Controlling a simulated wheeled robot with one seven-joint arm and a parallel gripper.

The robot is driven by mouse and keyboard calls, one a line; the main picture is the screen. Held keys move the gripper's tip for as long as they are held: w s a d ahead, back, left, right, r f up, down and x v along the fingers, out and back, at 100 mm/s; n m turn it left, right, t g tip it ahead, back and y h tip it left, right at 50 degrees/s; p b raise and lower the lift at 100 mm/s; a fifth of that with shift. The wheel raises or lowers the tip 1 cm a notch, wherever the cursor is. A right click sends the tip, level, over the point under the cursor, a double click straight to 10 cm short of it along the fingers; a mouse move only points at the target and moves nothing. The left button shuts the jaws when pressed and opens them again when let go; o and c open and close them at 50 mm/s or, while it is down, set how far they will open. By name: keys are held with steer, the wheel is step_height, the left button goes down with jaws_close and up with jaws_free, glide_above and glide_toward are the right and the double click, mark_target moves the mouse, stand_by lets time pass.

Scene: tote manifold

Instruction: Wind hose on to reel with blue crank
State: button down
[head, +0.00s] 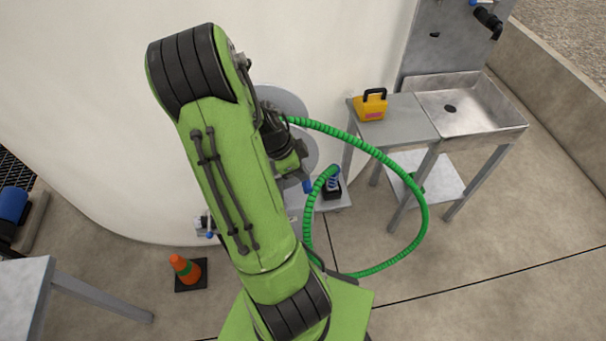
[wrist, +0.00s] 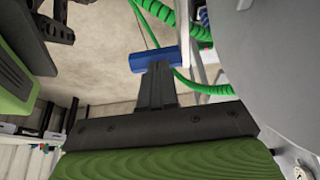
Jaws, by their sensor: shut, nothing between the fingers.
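The grey reel disc (head: 311,151) stands against the pale tank wall, partly hidden behind my arm; a large grey round face, probably the reel, fills the right of the wrist view (wrist: 275,60). The green hose (head: 424,205) leaves it in a wide loop to the right, curving back to a blue hose fitting (head: 334,180). My gripper (head: 307,186) is in front of the reel, its fingers shut and empty. A blue block (wrist: 153,60) shows at the fingertips; I cannot tell whether it is the crank handle or fingertip pads. No crank shows clearly elsewhere.
A yellow box (head: 370,107) with a black handle sits on a grey table beside a metal sink (head: 470,105). A grey table corner (head: 25,285) is at lower left. The floor at right is clear.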

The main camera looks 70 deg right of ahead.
mark_target(309, 182)
steer(key=f+b, duration=0.1)
steer(key=f+t+y+b, duration=0.1)
steer(key=s+f+t+b, duration=0.1)
steer(key=shift+d, duration=0.4)
steer(key=f+t+y+b, duration=0.1)
steer(key=f+t+b, duration=0.1)
steer(key=shift+s+d+f+t+y, duration=0.2)
steer(key=shift+s+t+y, duration=0.1)
steer(key=shift+s+y, duration=0.1)
steer(key=shift+f+t+y, duration=0.5)
steer(key=shift+f+t, duration=0.25)
steer(key=shift+t, duration=0.05)
steer(key=w+a+f+t+y+b, duration=0.6)
steer(key=w+f+t+y, duration=0.3)
steer(key=t, duration=0.6)
steer(key=shift+w+f+b, duration=0.65)
steer(key=shift+f+b, duration=0.1)
steer(key=shift+b, duration=0.1)
steer(key=shift+a, duration=0.1)
